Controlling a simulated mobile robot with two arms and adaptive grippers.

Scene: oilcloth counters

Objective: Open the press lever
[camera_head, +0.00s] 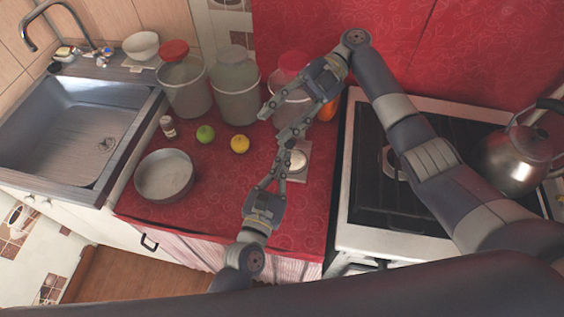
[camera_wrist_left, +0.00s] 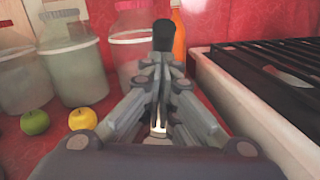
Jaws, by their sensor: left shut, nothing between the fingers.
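The press shows in the head view as a pale metal base (camera_head: 298,160) on the red counter, partly hidden by my grippers. In the left wrist view a dark rounded upright piece (camera_wrist_left: 163,34), which looks like the press lever, rises just behind my left fingertips; I cannot tell whether they touch. My left gripper (camera_head: 284,150) is shut and empty, reaching up over the press from the front. It fills the middle of the left wrist view (camera_wrist_left: 161,72). My right gripper (camera_head: 275,124) comes from the upper right with its fingers apart, close to the left fingertips.
A metal pan (camera_head: 164,176), green apple (camera_head: 205,134), yellow fruit (camera_head: 240,144) and small jar (camera_head: 168,126) stand to the left. Large lidded containers (camera_head: 235,85) line the back. An orange bottle (camera_wrist_left: 179,40) stands behind. The stove (camera_head: 345,190) borders the right, with a kettle (camera_head: 515,160).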

